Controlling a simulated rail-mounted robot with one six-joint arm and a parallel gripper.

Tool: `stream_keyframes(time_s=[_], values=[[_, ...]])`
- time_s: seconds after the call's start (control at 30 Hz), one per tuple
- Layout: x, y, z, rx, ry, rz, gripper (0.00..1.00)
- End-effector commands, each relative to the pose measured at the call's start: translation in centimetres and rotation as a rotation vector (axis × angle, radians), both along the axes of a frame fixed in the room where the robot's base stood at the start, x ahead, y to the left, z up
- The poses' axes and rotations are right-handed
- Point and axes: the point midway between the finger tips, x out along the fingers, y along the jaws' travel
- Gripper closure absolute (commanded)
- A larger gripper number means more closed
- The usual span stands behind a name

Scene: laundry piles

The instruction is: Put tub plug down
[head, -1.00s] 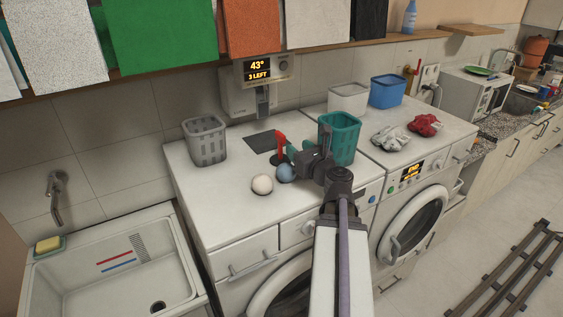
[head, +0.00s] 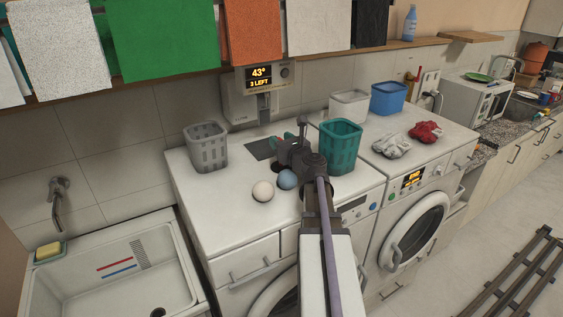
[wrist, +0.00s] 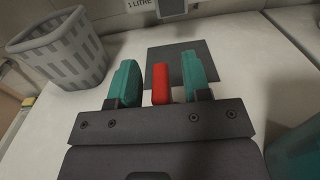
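A red upright piece (wrist: 161,84), which I take to be the tub plug's handle, shows in the wrist view between my gripper's teal fingers. My gripper (wrist: 160,80) is open around it, with a narrow gap on each side. In the head view my gripper (head: 292,134) is low over the left machine's top, near the dark grey mat (head: 259,148). There my gripper hides the red piece. The mat also shows in the wrist view (wrist: 190,58), just beyond the fingers. The lower part of the plug is hidden.
A grey basket (head: 206,147) stands to the left and a teal basket (head: 340,147) close to the right. A white ball (head: 263,191) and a blue-grey ball (head: 287,179) lie in front. A wall dispenser (head: 262,78) is behind. The top's front left is clear.

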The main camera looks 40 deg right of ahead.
Motion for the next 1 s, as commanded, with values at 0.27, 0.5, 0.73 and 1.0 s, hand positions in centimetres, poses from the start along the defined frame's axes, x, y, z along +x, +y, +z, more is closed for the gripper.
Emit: stream_keyframes(time_s=[0.27, 0.5, 0.73, 1.0], values=[[0.0, 0.0, 0.0, 0.000, 0.000, 0.000, 0.83], [0.0, 0.0, 0.0, 0.000, 0.000, 0.000, 1.00], [0.0, 0.0, 0.0, 0.000, 0.000, 0.001, 1.00], [0.0, 0.0, 1.2, 0.000, 0.000, 0.001, 1.00]])
